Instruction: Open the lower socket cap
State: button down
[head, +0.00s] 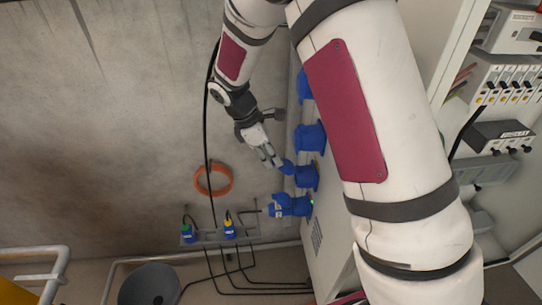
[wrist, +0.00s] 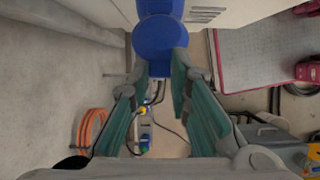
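Several blue sockets sit in a column on the side of the pale cabinet. The lowest blue socket (head: 293,206) has a part sticking out to the left with a small pale mark. The blue socket above it (head: 305,177) has a blue cap (head: 287,167) tilted out to the left. My gripper (head: 275,161) is beside that cap, fingers pointing down and right. In the wrist view, my gripper (wrist: 165,66) has its two green-padded fingers apart, with a round blue cap (wrist: 159,40) at or just beyond the fingertips. I cannot tell whether they touch it.
A bracket (head: 215,237) with two blue plugs and hanging black cables is on the wall below left. An orange hose coil (head: 213,180) hangs on the concrete wall. A grey funnel-shaped bin (head: 149,285) and white pipe railings (head: 52,277) stand at the lower left.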

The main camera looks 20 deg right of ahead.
jog(key=shift+a, duration=0.1)
notch_tip(320, 180, down, 6)
jog(key=a+g+h+b, duration=0.1)
jog(key=a+h+b, duration=0.1)
jog(key=h+b, duration=0.5)
jog(key=shift+w+g+h, duration=0.3)
jog(key=shift+a+f, duration=0.1)
dwell(0.5)
jog(key=c, duration=1.5)
grip_release()
